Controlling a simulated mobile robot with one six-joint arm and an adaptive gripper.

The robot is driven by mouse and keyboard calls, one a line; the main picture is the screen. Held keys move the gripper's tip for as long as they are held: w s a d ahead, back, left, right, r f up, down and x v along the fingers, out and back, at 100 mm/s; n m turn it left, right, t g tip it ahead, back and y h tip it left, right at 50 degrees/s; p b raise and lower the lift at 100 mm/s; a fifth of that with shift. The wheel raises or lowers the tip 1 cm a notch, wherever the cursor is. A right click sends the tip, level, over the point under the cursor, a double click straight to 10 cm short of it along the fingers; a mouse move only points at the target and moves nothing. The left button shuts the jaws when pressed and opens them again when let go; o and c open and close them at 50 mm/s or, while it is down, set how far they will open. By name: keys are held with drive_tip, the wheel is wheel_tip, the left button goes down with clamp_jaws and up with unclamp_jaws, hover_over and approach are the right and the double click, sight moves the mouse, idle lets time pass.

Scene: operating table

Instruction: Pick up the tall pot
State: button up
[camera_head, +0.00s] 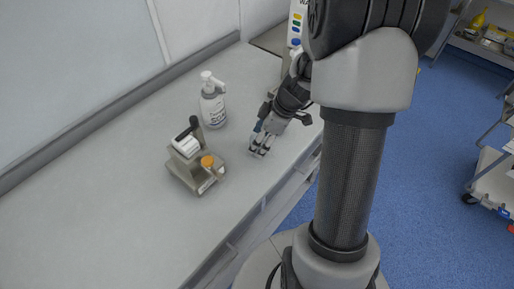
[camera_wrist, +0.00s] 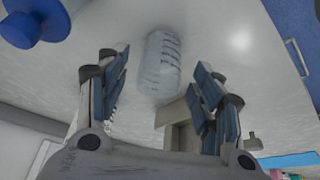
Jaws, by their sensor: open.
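A clear, rounded pot with dark markings (camera_wrist: 162,62), apparently the tall pot, shows in the wrist view on the pale grey surface. It appears between and just beyond my fingertips, with a gap on each side. I cannot pick it out with certainty in the head view. My gripper (camera_head: 261,146) is low over the bench, right of the metal stand. In the wrist view my gripper (camera_wrist: 161,78) is open, its blue-padded fingers spread and holding nothing.
A white pump bottle (camera_head: 213,108) stands behind. A metal stand (camera_head: 186,172) with a black-handled item and an orange-capped item (camera_head: 208,161) sits to the left. A beige block (camera_wrist: 178,125) shows near my right finger. The bench's left side (camera_head: 90,210) is clear.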

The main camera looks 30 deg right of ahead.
drive_tip(key=x, duration=0.2)
drive_tip(key=shift+w+f, duration=0.1)
drive_tip(key=shift+f, duration=0.15)
drive_tip(key=shift+c, duration=0.2)
drive_tip(key=shift+r, duration=0.1)
drive_tip(key=c, duration=1.1)
